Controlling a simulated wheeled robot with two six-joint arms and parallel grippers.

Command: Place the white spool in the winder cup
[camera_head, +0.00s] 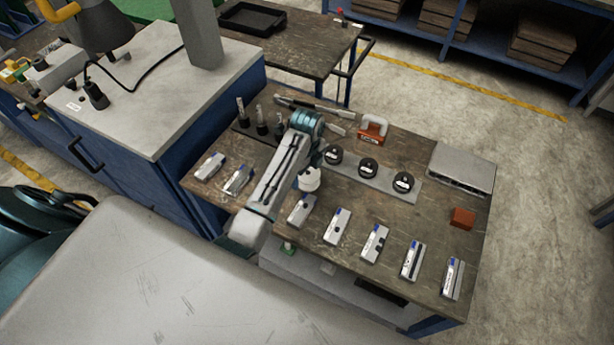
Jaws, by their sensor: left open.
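My left arm reaches over the workbench from the lower left and bends down at its teal joint. My left gripper (309,184) hangs above the front middle of the bench; it is open, and its fingers are small and hard to make out. I cannot pick out a white spool for certain. Three black round cups (368,168) stand in a row on a grey plate (350,178), right of the gripper; I cannot tell which, if any, is the winder cup. A white arched piece (376,121) stands at a red-orange block (371,134) behind them. My right gripper is not in view.
Several white devices with blue marks (374,243) line the bench's front edge. Dark upright holders (262,128) stand at the back left, a grey metal box (461,167) and a small orange block (462,218) at the right. A blue cabinet (190,150) borders the left.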

